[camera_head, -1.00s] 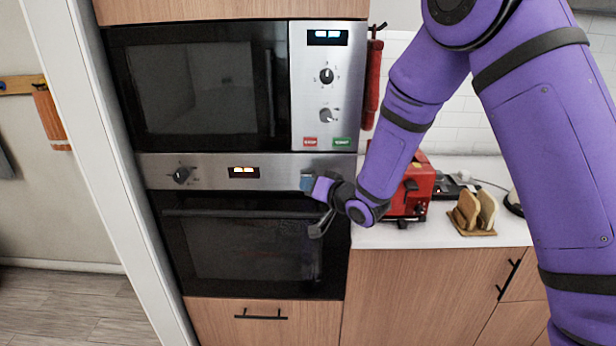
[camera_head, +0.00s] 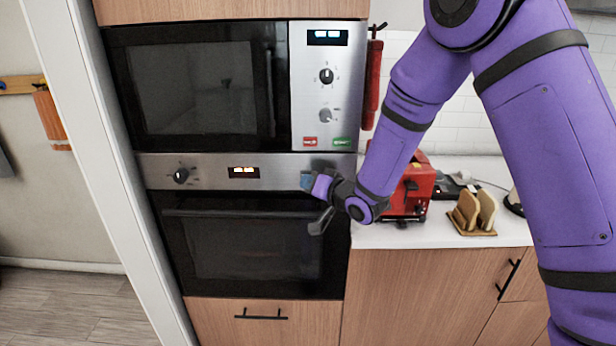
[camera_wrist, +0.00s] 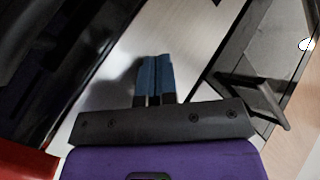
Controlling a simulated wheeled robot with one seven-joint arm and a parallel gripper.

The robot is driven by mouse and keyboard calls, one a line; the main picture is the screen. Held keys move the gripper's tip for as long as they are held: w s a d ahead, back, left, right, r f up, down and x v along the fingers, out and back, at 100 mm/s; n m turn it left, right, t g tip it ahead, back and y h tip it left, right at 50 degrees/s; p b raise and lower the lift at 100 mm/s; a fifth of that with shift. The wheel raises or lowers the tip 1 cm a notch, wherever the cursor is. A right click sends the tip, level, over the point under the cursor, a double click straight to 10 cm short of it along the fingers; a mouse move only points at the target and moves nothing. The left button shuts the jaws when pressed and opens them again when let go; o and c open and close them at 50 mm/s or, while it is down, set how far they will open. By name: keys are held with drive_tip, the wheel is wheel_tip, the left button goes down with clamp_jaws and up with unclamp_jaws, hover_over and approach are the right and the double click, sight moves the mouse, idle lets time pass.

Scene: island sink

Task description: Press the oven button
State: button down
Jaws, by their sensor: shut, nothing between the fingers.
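The built-in oven (camera_head: 250,250) has a black glass door and a steel control panel (camera_head: 215,172) above it. The panel carries a black knob (camera_head: 181,176) at left and a lit display (camera_head: 243,172) in the middle. My gripper (camera_head: 307,180), with blue fingertips, is at the panel's right end. It is shut and empty. In the wrist view the closed fingertips (camera_wrist: 155,58) point at the pale steel surface, and I cannot tell whether they touch it. No oven button shows clearly; my gripper hides part of the panel's right end.
A microwave (camera_head: 200,88) with knobs and red and green buttons is directly above the oven. The oven door handle (camera_head: 235,212) runs below the panel. A red appliance (camera_head: 417,185) and a rack of bread slices (camera_head: 475,212) stand on the counter at right.

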idle(0.4)
drive_tip(key=shift+s, duration=0.5)
drive_tip(key=s, duration=0.6)
idle(0.4)
drive_tip(key=shift+a, duration=0.1)
idle(1.1)
